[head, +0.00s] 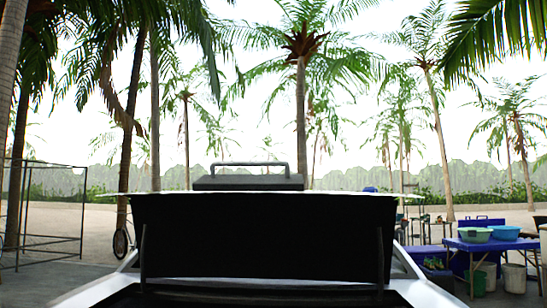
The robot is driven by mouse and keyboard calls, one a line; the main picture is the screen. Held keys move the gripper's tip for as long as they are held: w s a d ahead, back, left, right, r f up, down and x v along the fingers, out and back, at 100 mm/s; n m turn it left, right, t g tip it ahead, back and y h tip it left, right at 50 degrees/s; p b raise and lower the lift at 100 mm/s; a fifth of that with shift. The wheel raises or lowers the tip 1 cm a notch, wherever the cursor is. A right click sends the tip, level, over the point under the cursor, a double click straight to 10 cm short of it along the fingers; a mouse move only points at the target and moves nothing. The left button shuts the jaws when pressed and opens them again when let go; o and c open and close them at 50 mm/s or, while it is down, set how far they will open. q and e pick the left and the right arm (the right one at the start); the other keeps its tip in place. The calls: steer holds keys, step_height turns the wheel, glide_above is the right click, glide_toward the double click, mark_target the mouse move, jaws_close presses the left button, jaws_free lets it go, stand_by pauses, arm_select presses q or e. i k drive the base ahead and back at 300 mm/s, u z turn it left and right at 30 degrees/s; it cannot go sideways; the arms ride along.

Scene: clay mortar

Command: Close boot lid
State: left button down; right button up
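The boot lid (263,236) stands raised in the middle of the head view, its dark inner side facing me. Two thin struts show at its left and right sides. Below it, the pale rim of the car's boot opening (418,288) slopes down to both lower corners. The inside of the boot is dark and mostly out of frame. Neither of my grippers is in view.
A dark box with a handle (248,181) shows above the lid's top edge. At the right, a blue table (490,244) holds basins, with buckets (514,278) beneath. A thin metal frame (83,215) stands at the left. Palm trees stand behind on sandy ground.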

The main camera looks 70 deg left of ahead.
mark_target(238, 226)
steer(key=u, duration=0.9)
steer(key=i, duration=0.95)
steer(key=u, duration=1)
